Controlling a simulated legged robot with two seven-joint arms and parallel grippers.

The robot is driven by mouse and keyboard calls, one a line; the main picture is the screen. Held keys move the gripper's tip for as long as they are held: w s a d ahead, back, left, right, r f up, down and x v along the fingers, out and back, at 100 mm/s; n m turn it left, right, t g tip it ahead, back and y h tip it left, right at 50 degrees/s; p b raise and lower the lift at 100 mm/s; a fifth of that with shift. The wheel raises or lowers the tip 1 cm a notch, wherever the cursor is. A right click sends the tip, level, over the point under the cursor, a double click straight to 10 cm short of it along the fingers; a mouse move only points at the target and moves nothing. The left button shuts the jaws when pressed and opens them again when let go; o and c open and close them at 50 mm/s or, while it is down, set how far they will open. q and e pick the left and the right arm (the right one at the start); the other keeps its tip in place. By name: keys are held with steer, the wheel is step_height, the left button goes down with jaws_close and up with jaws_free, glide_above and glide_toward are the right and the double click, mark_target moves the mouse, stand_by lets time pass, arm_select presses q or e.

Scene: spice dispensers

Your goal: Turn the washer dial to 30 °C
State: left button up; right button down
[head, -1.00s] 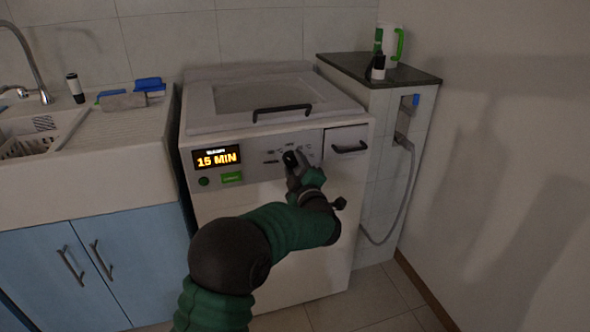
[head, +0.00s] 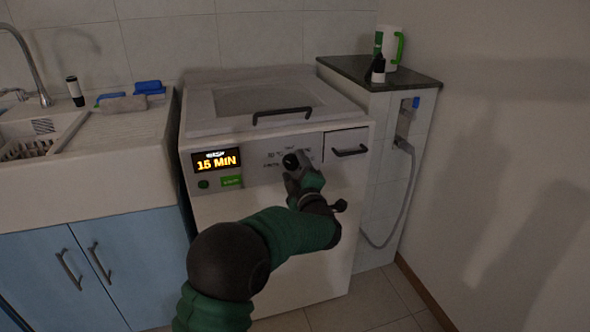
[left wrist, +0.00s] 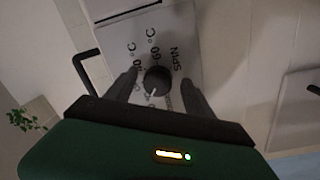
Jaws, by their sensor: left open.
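The washer (head: 272,225) is a white top-loading machine with a grey front panel. Its round dark dial (head: 291,160) sits right of the display, with small labels around it. In the left wrist view the dial (left wrist: 157,80) has a white mark pointing to the lower left of the picture. Labels reading "60 °C" and "SPIN" are legible, and another °C label is partly hidden. My left gripper (head: 293,178) is open at the panel. In the left wrist view its fingers (left wrist: 158,86) stand on either side of the dial; contact cannot be told. My right gripper is not in view.
The lit display (head: 217,161) reads "15 MIN", with blurred small text above it. A green button (head: 231,181) is below it. A dark lid handle (head: 282,114) and a drawer handle (head: 349,151) stick out near the dial. A sink counter (head: 95,160) is to the left.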

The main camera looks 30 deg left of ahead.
arm_select(q)
steer(key=p+v, duration=0.4)
steer(key=v, duration=1.2)
steer(key=shift+s+d+p, duration=0.25)
steer(key=shift+d+p, duration=0.05)
steer(key=shift+d, duration=0.05)
steer(key=shift+f, duration=0.1)
